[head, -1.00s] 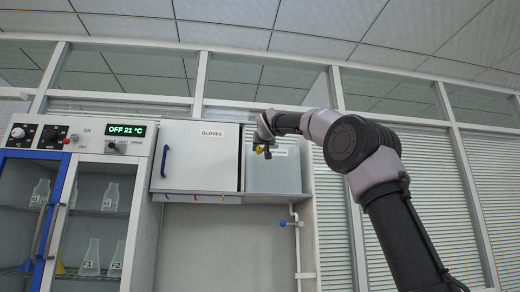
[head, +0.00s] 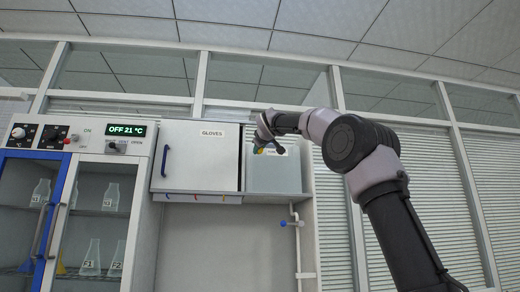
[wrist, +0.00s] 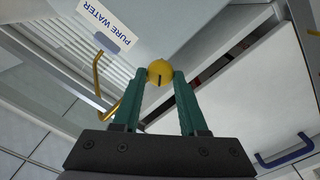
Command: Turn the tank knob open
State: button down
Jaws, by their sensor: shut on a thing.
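The grey tank (head: 285,178) hangs on the wall right of the gloves cabinet. In the wrist view its label (wrist: 105,25) reads "PURE WATER". The round yellow tank knob (wrist: 160,70) has a dark line on its face and sits between the tips of my two green fingers. My gripper (wrist: 163,82) is shut on the knob; it also shows in front of the tank in the head view (head: 270,146). A brass bent pipe (wrist: 98,75) shows left of the knob. My gripper and wrist hide most of the knob in the head view.
The white gloves cabinet (head: 197,158) is directly left of the tank. A pipe with a blue valve (head: 288,223) runs below the tank. A glass-door cabinet with flasks (head: 85,215) and a display reading "OFF 21 °C" (head: 126,130) stands at left.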

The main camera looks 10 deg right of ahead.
jog(key=shift+a+f+n, duration=0.1)
jog(key=shift+f+n, duration=0.05)
jog(key=shift+n, duration=4.85)
jog(key=shift+c, duration=2.4)
grip_release()
jog(key=shift+s, duration=0.1)
jog(key=s, duration=1)
jog(key=shift+s, duration=0.3)
